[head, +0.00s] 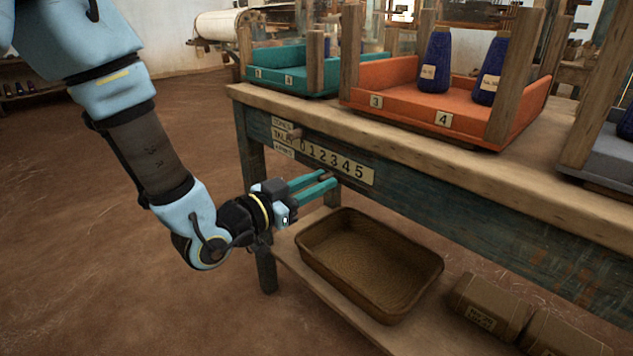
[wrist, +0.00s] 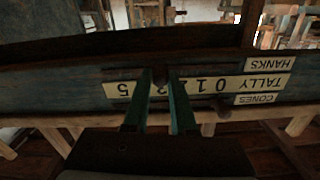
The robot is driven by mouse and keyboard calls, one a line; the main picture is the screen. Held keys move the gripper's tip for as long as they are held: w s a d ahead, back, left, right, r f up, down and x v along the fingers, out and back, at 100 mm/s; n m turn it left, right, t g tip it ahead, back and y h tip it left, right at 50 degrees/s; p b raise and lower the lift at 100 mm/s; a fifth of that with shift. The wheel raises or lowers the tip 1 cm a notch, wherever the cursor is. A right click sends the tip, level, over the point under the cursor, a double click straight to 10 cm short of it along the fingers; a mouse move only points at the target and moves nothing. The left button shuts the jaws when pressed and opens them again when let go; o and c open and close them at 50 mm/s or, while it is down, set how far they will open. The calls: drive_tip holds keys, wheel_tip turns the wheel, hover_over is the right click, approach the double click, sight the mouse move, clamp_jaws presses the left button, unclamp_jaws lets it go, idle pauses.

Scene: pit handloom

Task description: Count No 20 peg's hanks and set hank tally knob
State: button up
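The tally plate (head: 355,169) with digits 0 to 5 is on the front board of the bench. It shows upside down in the wrist view (wrist: 257,83), with the HANKS label (wrist: 267,64) above and the CONES label (wrist: 256,99) below. My gripper (head: 331,176) reaches the lower, hanks side of the plate; its two teal fingers (wrist: 160,76) close around a dark knob (wrist: 160,73). They hide some middle digits, so its exact setting is unclear. The cones knob (head: 294,134) stands near 0. No hanks or No 20 peg can be made out.
An orange tray (head: 395,75) marked 3 and 4, with dark blue cones (head: 434,62), stands on the bench. A teal tray (head: 290,85) is farther left. A brown basket (head: 320,262) and wrapped bundles (head: 490,305) lie on the shelf below. Floor at left is clear.

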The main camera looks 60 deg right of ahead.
drive_tip(key=o, duration=0.4)
drive_tip(key=v, duration=1)
drive_tip(key=shift+a, duration=0.4)
drive_tip(key=shift+w, duration=0.2)
